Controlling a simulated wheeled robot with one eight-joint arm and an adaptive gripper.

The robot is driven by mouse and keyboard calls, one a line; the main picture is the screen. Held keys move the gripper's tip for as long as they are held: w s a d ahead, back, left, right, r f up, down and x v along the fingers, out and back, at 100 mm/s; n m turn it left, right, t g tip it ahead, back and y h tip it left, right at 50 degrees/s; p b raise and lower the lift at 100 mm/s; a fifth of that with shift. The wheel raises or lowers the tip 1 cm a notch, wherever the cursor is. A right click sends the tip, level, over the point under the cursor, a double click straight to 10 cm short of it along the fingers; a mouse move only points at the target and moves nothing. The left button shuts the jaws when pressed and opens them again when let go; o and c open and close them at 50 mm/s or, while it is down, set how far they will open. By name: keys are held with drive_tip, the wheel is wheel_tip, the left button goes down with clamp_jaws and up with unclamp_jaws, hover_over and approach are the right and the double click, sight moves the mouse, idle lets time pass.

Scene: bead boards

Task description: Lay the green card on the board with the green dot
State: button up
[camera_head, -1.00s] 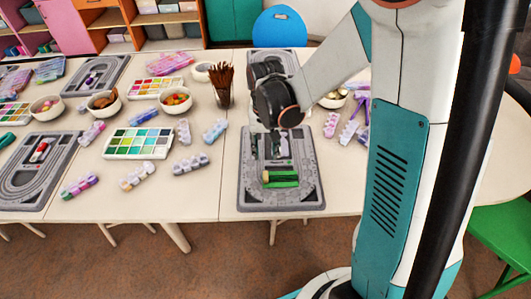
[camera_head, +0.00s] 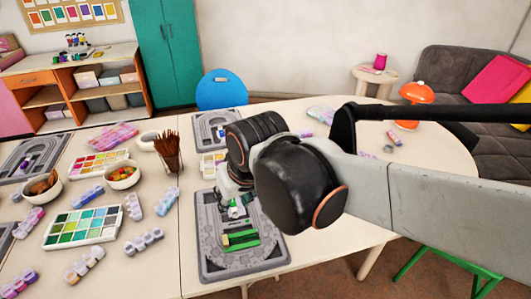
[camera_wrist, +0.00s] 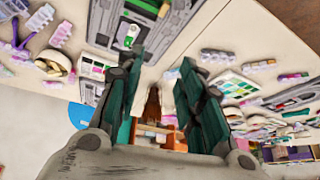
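A grey bead board (camera_head: 215,262) lies at the near edge of the table in the head view. A green card-like piece (camera_head: 243,246) with a tan strip beside it lies on its lower half. A small white-and-green item is on the board near my gripper (camera_head: 236,198), which is partly hidden by my own wrist. A second grey board (camera_head: 212,127) lies farther back. I cannot make out a green dot for certain on either board.
A cup of brown brushes (camera_head: 168,152) stands left of the boards. A green paint palette (camera_head: 82,227), bowls and several bead strips crowd the left of the table. A blue chair (camera_head: 221,92) is behind. The table's right side is mostly clear.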

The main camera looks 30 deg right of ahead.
drive_tip(key=shift+n+t, duration=0.4)
drive_tip(key=shift+t, duration=0.5)
drive_tip(key=shift+s+r, duration=0.25)
drive_tip(key=shift+s, duration=0.45)
drive_tip(key=shift+s+r, duration=0.2)
drive_tip(key=shift+s, duration=0.45)
drive_tip(key=shift+s+r, duration=0.25)
drive_tip(key=shift+s, duration=0.45)
